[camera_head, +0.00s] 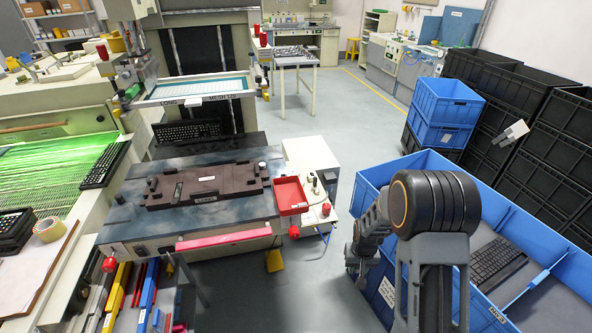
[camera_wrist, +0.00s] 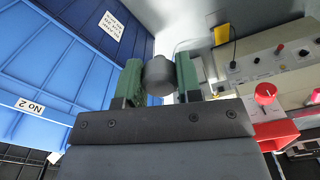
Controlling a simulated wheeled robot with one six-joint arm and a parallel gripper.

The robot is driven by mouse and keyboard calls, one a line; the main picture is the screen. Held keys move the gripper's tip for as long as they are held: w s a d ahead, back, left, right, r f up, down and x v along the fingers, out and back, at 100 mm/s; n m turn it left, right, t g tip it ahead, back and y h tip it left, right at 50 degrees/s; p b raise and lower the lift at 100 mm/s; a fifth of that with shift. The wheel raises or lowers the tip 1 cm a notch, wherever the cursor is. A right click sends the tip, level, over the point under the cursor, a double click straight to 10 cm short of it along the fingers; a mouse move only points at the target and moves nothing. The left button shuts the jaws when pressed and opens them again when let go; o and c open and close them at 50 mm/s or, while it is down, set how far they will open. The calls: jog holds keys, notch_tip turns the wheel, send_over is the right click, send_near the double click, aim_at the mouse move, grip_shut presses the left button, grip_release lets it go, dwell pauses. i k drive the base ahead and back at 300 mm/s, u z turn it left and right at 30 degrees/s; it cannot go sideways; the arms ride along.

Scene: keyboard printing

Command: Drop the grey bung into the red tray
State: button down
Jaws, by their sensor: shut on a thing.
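My gripper (camera_wrist: 160,80) is shut on the grey bung (camera_wrist: 160,76), a dark rounded piece held between two green fingers in the wrist view. The red tray (camera_head: 290,196) lies at the right end of the printing table in the head view. It also shows in part at the lower right of the wrist view (camera_wrist: 277,134). The bung is held to the side of the tray, apart from it. In the head view my arm hangs over the near edge of the large blue crate, and I cannot make out the fingers or the bung there.
The large blue crate (camera_head: 365,196) holds a keyboard (camera_head: 497,262). The printing table (camera_head: 120,229) bears a dark fixture (camera_head: 205,184). A red knob (camera_wrist: 265,92) stands near the tray. Clear floor (camera_head: 330,245) lies between the table and the crate.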

aim_at(294, 197)
jog(key=u, duration=0.05)
jog(key=i, duration=0.45)
jog(key=u, duration=0.9)
jog(key=i, duration=0.5)
